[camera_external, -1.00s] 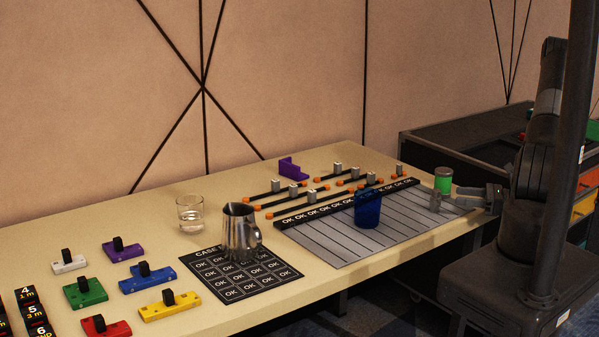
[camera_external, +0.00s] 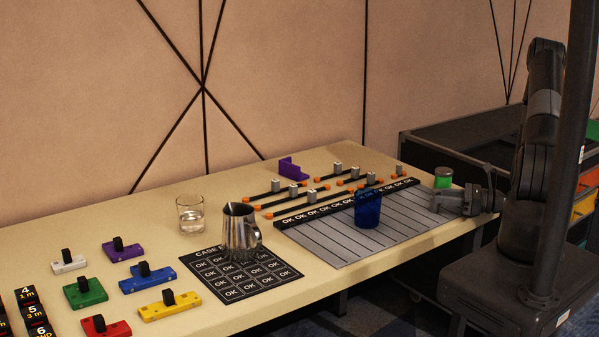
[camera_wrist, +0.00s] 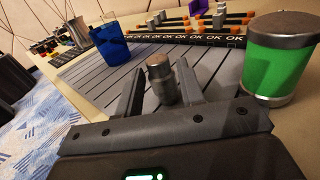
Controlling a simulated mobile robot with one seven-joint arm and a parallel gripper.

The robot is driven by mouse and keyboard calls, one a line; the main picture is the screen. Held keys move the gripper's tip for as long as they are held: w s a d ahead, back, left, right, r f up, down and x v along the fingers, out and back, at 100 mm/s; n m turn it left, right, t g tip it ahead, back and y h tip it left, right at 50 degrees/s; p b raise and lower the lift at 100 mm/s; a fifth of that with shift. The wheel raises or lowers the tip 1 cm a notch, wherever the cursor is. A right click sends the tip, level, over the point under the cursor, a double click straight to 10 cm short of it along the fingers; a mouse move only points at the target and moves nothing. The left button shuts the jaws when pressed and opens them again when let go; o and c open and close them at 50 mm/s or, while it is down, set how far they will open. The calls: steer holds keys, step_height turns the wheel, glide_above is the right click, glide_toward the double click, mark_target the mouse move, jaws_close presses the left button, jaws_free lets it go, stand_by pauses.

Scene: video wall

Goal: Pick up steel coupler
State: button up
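The steel coupler (camera_wrist: 161,80) is a small grey stepped cylinder. It stands upright near the right end of the grey striped mat in the wrist view. My gripper (camera_wrist: 158,68) is open, with its two fingers on either side of the coupler. The right finger is close to it, and a small gap shows at the left finger. In the external view my gripper (camera_external: 440,204) is low over the right end of the mat, and its fingers hide most of the coupler.
A green jar with a grey lid (camera_wrist: 279,62) stands close to the right of my gripper. A blue cup (camera_external: 368,210) stands on the striped mat (camera_external: 330,245). A metal pitcher (camera_external: 240,232), a glass (camera_external: 190,213) and small orange-ended bars with grey blocks (camera_external: 350,180) are farther left.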

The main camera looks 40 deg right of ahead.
steer(key=c, duration=0.7)
